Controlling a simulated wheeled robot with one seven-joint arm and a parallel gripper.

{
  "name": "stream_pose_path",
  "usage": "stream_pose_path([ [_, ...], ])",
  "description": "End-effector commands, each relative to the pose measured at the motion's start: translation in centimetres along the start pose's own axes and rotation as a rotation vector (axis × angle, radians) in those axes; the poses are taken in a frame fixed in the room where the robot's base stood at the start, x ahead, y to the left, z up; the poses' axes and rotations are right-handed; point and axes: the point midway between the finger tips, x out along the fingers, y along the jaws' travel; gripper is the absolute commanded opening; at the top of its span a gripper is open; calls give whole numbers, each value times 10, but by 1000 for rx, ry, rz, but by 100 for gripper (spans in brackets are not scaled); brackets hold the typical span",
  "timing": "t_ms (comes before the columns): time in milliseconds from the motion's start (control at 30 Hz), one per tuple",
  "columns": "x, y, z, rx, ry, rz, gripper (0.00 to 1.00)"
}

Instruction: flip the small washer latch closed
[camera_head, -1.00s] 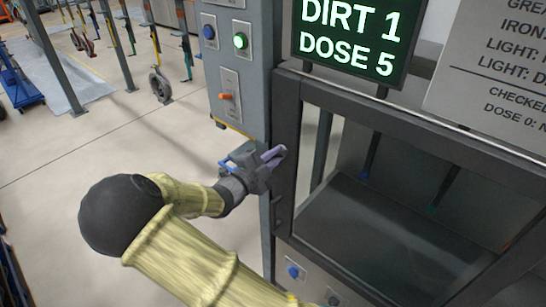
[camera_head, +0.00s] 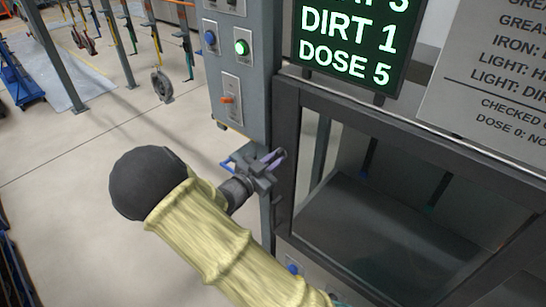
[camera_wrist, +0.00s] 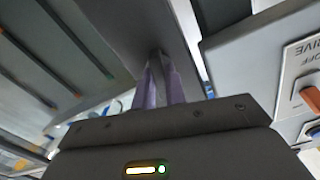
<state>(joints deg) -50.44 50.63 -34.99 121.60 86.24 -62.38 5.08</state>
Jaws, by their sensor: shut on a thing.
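The washer is a dark-framed cabinet (camera_head: 288,130) with a glazed front, on the right of the head view. My gripper (camera_head: 276,157) is at the left upright of its frame, its purple fingers pointing toward the frame. In the wrist view my gripper (camera_wrist: 160,88) has its fingers close together on a small dark piece, the latch (camera_wrist: 157,58). The fingers hide most of the latch, and its exact angle cannot be told. In the head view the latch is hidden behind the fingers.
A grey control post (camera_head: 240,75) with a green lit button and an orange switch (camera_head: 227,100) stands just beyond my gripper. A display (camera_head: 350,40) hangs above the washer. A dark handle (camera_head: 278,214) sits lower on the frame.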

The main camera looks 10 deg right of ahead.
Motion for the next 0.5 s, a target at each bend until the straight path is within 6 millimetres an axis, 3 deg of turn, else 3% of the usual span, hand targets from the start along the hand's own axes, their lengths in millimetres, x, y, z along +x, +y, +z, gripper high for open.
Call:
stream_pose_path([
  [500, 0, 0, 0, -270, 0, 1, 0],
])
